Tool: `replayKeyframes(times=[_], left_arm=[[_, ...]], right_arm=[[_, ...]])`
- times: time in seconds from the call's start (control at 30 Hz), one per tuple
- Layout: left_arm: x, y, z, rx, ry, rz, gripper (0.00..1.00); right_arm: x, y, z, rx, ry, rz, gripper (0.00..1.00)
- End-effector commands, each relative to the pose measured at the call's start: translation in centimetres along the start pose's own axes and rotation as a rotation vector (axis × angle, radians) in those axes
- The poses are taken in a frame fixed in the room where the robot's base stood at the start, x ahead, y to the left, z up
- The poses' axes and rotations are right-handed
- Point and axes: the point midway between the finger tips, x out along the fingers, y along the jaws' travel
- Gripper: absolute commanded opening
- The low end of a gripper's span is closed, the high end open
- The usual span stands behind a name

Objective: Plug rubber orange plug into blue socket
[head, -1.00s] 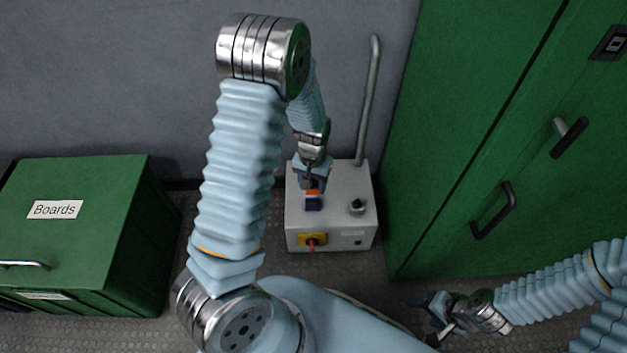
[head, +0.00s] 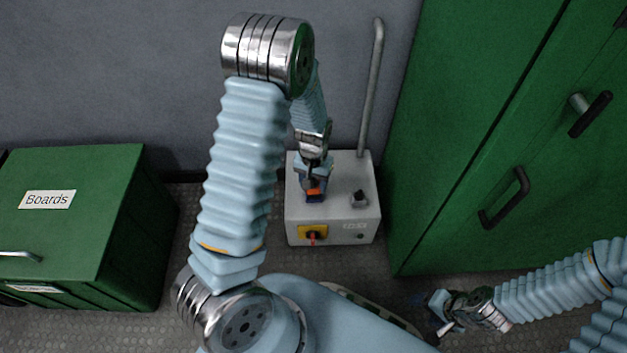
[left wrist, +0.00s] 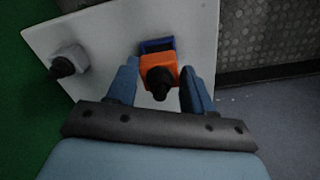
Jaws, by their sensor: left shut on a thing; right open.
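The orange plug (head: 313,191) is held by my left gripper (head: 314,184) over the top of the light grey box. The blue socket (head: 315,199) is on the box top, mostly covered by the plug. In the left wrist view the blue socket (left wrist: 155,45) shows just beyond the plug's edge. I cannot tell how deep the plug is. My right gripper (head: 434,314) is open and empty at the lower right.
The grey box (head: 343,221) also carries a dark knob (head: 360,198) and a red switch on a yellow plate (head: 312,234). A grey pipe (head: 371,90) rises behind it. A green cabinet (head: 480,130) stands right, and a green "Boards" chest (head: 85,200) left.

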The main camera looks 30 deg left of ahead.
Motion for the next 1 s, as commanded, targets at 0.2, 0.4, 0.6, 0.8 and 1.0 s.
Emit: replayKeyframes(times=[0.2, 0.4, 0.6, 0.8, 1.0], left_arm=[[1.35, 0.00, -0.02, 0.000, 0.000, 0.000, 0.25], [1.31, 0.00, -0.02, 0.000, 0.001, 0.000, 0.25], [1.31, -0.01, -0.01, 0.000, 0.001, 0.000, 0.25], [1.31, -0.01, -0.01, 0.000, 0.001, 0.000, 0.25], [1.31, -0.02, 0.00, 0.001, 0.000, 0.000, 0.25]], right_arm=[[1.06, 0.30, 0.04, 0.000, -0.002, -0.002, 0.67], [1.00, 0.26, 0.04, -0.001, -0.002, -0.002, 0.67], [1.00, 0.26, 0.04, -0.001, -0.002, -0.002, 0.67], [1.00, 0.27, 0.04, -0.001, -0.002, -0.002, 0.67], [0.89, 0.23, 0.04, -0.001, -0.002, -0.002, 0.67]])
